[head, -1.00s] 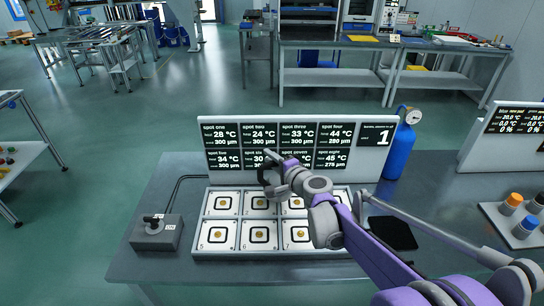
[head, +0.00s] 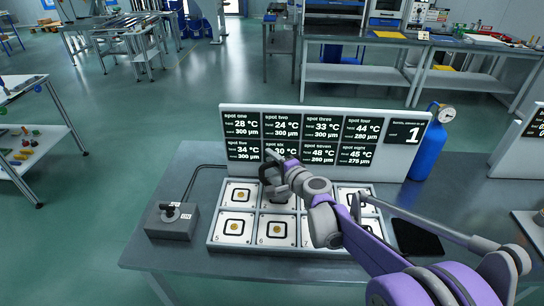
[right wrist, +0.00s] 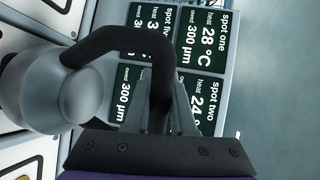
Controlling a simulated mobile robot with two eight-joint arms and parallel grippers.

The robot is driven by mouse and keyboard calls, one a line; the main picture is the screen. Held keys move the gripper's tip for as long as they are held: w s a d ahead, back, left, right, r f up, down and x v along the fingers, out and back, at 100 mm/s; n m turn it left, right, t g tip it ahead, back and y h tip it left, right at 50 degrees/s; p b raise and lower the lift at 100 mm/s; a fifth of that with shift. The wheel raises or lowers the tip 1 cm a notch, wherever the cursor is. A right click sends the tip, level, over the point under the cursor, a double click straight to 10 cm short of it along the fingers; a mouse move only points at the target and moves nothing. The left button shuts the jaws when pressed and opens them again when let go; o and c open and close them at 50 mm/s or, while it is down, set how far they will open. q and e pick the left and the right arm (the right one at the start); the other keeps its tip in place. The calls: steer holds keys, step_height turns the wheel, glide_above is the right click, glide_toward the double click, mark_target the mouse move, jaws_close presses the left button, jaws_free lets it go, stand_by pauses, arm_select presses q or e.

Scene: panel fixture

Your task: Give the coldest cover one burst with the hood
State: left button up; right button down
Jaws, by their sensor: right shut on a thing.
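The readout board (head: 320,140) gives spot two the lowest heat, 24 °C with 300 µm. My right gripper (head: 280,172) is shut on the black handle of the hood (head: 268,178), a grey rounded body that shows large in the right wrist view (right wrist: 55,92). The hood is in front of the spot two cover (head: 264,209), top row, second from left, and hides most of it. I cannot tell whether it touches the cover. The other covers, such as spot one (head: 240,194), are white squares with a black ring and gold centre. My left gripper is not in view.
A grey switch box (head: 172,222) with a black knob stands left of the covers. A blue gas bottle (head: 428,148) with a gauge stands right of the board. A black pad (head: 416,238) lies right of the covers. The board stands close behind them.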

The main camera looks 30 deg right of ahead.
steer(key=shift+f+b, duration=0.45)
steer(key=shift+f, duration=0.4)
steer(key=shift+f+b, duration=0.35)
steer(key=shift+f, duration=0.35)
steer(key=shift+s+a+f, duration=0.1)
stand_by(1.0)
